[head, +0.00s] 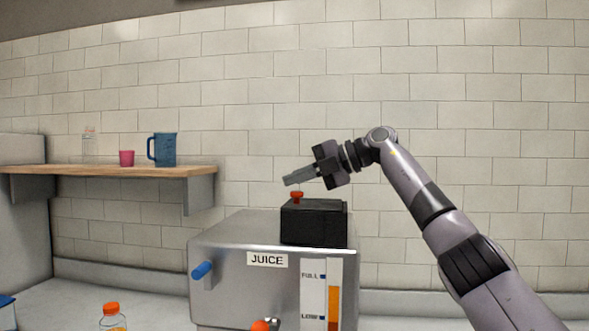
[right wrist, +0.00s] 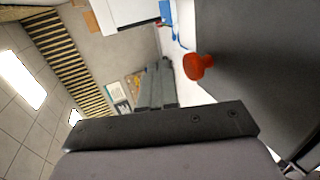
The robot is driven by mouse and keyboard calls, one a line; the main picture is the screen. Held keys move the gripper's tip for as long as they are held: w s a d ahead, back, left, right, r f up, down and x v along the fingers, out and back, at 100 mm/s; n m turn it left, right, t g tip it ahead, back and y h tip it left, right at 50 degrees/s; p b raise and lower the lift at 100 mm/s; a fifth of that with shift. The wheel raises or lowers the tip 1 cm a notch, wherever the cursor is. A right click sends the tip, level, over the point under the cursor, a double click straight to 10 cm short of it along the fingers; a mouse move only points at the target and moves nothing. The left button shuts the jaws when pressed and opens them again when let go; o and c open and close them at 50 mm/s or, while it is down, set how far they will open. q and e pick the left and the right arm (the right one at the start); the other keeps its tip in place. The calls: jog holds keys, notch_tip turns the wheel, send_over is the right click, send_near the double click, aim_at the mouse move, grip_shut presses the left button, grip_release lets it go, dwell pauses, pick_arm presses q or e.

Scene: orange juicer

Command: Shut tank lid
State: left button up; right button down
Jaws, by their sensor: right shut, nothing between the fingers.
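The steel juicer (head: 225,245) labelled JUICE stands on the counter, with a black tank (head: 313,226) on its top right. The tank's dark lid (head: 325,204) looks flat on top, though the head view does not show clearly whether it is fully seated. A red knob (head: 297,196) stands near its left front edge. My right gripper (head: 287,181) is shut and empty, just above and slightly left of the knob. In the right wrist view, the knob (right wrist: 198,66) is beside the closed fingers (right wrist: 165,64), with a gap between. My left gripper is out of view.
The juicer has a blue handle (head: 202,270) and an orange level gauge (head: 334,305). An orange-capped bottle (head: 112,318) stands at the lower left. The space above the tank is otherwise clear.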

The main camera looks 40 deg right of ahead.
jog(key=shift+f, duration=0.2)
dwell(0.4)
jog(key=v, duration=0.7)
jog(key=shift+s+r, duration=0.1)
jog(key=shift+r, duration=0.05)
